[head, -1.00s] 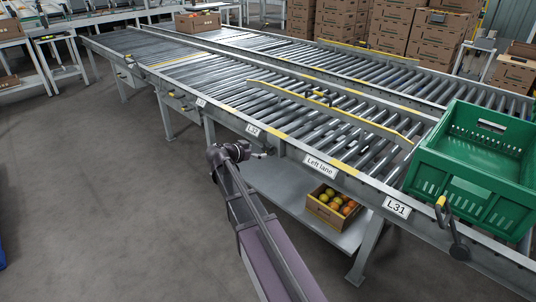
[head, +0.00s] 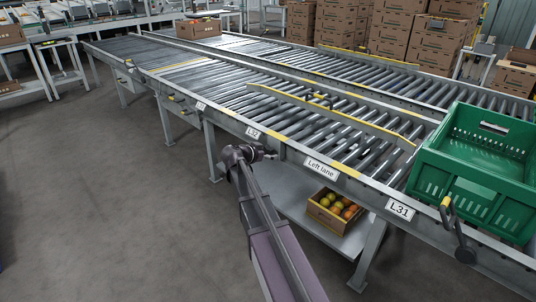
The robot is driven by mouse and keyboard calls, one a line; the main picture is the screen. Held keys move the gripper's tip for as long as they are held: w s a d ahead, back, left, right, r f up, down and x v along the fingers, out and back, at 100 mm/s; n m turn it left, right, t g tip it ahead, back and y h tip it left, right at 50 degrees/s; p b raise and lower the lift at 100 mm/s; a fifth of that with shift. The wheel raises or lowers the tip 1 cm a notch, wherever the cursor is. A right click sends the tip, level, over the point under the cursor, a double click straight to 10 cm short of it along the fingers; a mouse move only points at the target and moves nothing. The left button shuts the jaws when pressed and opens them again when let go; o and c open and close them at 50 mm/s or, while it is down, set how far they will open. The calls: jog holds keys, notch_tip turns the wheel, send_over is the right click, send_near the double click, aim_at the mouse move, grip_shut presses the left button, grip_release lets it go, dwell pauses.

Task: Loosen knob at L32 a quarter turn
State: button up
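The L32 label (head: 253,132) is a white plate on the near side rail of the roller conveyor. A small dark shape (head: 282,151) just right of it on the rail looks like the knob; it is small and partly covered by my gripper. My gripper (head: 268,153) is at the rail, just below and right of the L32 label, pointing right. It is close to the dark shape, but I cannot tell whether it touches it. Its fingers are too small and hidden to tell open from shut.
A green crate (head: 472,193) sits on the rollers at right. Below it are the L31 label (head: 400,208) and a dark knob (head: 465,255) with a yellow-tipped lever. A box of fruit (head: 322,216) stands on the lower shelf. The floor (head: 110,220) at left is clear.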

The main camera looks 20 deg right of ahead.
jog(key=c, duration=0.6)
jog(key=shift+n+g, duration=0.3)
jog(key=shift+n, duration=0.2)
jog(key=o, duration=0.9)
jog(key=shift+o, duration=0.2)
